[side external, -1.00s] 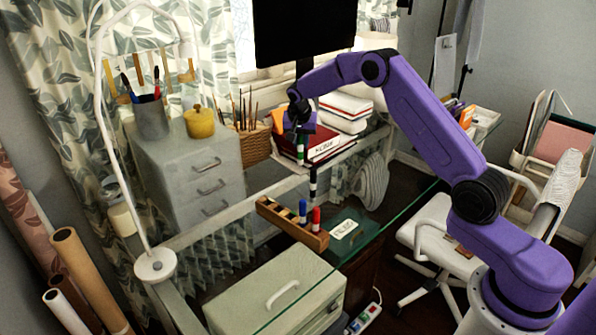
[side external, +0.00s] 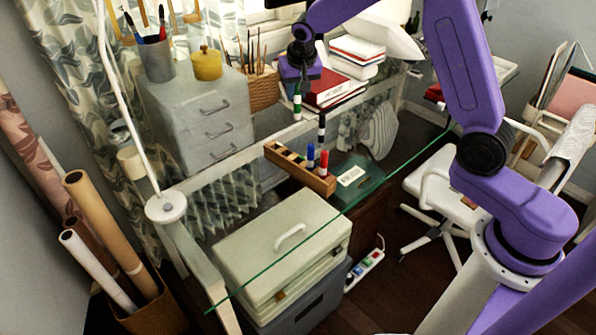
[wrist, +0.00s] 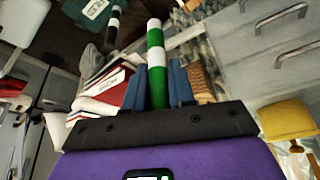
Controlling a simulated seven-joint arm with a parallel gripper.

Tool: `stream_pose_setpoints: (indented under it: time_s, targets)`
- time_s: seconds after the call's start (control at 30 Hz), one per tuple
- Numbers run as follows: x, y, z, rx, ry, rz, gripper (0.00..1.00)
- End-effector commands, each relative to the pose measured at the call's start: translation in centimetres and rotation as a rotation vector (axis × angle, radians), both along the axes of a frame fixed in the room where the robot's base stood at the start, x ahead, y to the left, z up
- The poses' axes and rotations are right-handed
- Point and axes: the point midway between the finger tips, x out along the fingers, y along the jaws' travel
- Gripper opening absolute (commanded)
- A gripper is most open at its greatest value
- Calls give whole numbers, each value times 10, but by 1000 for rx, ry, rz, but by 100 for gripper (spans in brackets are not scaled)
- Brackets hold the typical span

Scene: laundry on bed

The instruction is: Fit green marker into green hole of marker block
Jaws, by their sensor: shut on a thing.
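My gripper (side external: 298,84) is shut on the green marker (side external: 297,106), which has a white band. The marker points down, roughly upright, above the glass desk. In the wrist view the green marker (wrist: 156,70) stands between the blue fingers (wrist: 156,88). The wooden marker block (side external: 275,153) lies nearer the camera, below the gripper in the side view, and apart from the marker. A blue marker (side external: 310,154) and a red marker (side external: 324,162) stand in its right part. Its other holes look empty; their colours are too small to tell.
A black and white marker (side external: 322,125) stands upright just behind the block. A labelled dark green pad (side external: 365,190) lies right of the block.

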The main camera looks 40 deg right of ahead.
Motion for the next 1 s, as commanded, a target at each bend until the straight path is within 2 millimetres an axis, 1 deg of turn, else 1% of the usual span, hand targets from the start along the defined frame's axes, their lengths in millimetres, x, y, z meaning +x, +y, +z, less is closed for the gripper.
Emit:
stream_pose_setpoints:
  time_s: [0.03, 0.1, 0.33, 0.4, 0.5, 0.6, 0.7, 0.83, 1.0]
  targets:
    - [-8, 7, 0, 0, 1, 27, 0]
    - [-17, 15, -1, 0, 1, 61, 0]
    - [-45, 37, -3, 5, 1, 154, 0]
    - [-43, 35, -23, 2, 7, 148, 0]
    - [-43, 35, -45, 2, 7, 148, 0]
    - [-43, 35, -65, 3, 7, 148, 0]
    - [-42, 35, -81, 3, 5, 147, 0]
    - [-42, 35, -98, 2, 3, 147, 0]
    - [-42, 35, -110, 4, 1, 146, 0]
